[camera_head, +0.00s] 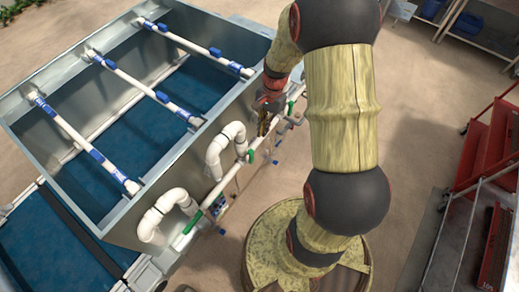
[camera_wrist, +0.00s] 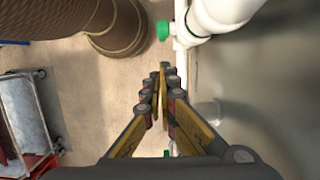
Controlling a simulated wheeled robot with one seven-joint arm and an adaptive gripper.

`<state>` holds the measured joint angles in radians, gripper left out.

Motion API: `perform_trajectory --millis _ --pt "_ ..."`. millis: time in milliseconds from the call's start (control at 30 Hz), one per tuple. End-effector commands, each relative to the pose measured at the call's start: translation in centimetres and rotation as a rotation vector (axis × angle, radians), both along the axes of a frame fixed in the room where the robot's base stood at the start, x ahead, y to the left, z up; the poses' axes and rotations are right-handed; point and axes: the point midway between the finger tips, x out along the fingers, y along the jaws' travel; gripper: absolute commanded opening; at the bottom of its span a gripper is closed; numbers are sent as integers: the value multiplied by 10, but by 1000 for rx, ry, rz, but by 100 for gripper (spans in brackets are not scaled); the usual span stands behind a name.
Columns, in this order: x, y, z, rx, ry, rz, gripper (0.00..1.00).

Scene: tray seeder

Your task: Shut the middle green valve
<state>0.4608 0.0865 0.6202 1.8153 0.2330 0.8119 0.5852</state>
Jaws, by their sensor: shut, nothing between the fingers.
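The middle green valve (camera_head: 250,156) sits on the white pipe along the outside of the tank, beside a white elbow pipe. A green valve part, likely the same one, shows in the wrist view (camera_wrist: 163,31) at the top, left of the white pipe. My gripper (camera_head: 264,124) is over the pipe line, farther along than the middle valve. In the wrist view my gripper (camera_wrist: 160,75) has its fingertips together and empty, below and apart from that green part. Another green valve (camera_head: 193,222) is nearer the lower left. A bit of green (camera_wrist: 168,153) is mostly hidden behind my gripper.
The grey tank (camera_head: 196,148) with blue inside stands at the left, its wall close to the gripper. White elbow pipes (camera_head: 219,148) rise between the valves. A red cart (camera_head: 486,150) is at the right. Open floor (camera_head: 425,90) lies between.

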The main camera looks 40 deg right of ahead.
Motion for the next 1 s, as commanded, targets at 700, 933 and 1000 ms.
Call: perform_trajectory --millis 700,933,1000 --pt "-10 26 -109 1 1 0 0" --pt "-10 26 -112 0 0 0 0" --pt "-10 26 -111 0 0 0 0"
